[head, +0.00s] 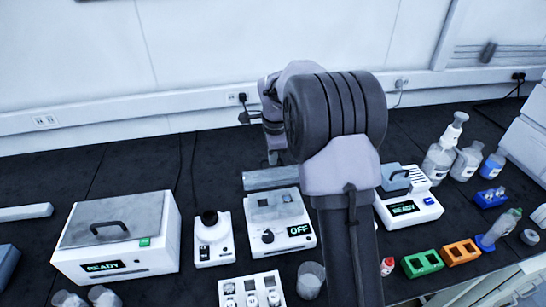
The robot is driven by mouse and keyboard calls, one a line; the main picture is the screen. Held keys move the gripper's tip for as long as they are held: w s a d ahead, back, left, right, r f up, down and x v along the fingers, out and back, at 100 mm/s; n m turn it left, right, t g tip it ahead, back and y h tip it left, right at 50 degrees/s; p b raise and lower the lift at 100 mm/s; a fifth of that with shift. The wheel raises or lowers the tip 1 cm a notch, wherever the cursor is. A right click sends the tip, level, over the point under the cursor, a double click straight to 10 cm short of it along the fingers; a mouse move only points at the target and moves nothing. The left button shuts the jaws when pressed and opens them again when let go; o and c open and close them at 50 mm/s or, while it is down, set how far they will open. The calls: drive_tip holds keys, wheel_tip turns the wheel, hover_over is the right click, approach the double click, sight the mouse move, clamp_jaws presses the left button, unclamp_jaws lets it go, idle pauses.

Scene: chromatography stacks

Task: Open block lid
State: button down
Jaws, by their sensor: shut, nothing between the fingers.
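A small white unit (420,212) with a lit READY display stands right of my arm. A blue-grey block lid (398,183) with a dark handle sits on it and looks closed; my arm hides part of its left side. My gripper (275,156) shows small and dark behind my arm's large joint, over the back of the bench. It looks shut and empty, apart from the lid and to its left. My arm partly hides it.
A larger white unit (128,258) with a grey handled lid and a READY display stands at left. A unit marked OFF (283,236) stands in the middle. Bottles (441,160), a green rack (422,263) and an orange rack (461,252) crowd the right. The back strip is mostly clear.

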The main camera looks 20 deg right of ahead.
drive_tip(key=shift+w+d+r+p, duration=0.15)
drive_tip(key=shift+w+p, duration=0.15)
drive_tip(key=shift+p, duration=0.15)
drive_tip(key=w+d+f+p, duration=0.1)
drive_tip(key=w+p, duration=0.3)
drive_tip(key=w, duration=0.2)
drive_tip(key=shift+w+f+p, duration=0.15)
drive_tip(key=shift+f+p, duration=0.15)
drive_tip(key=shift+f, duration=0.05)
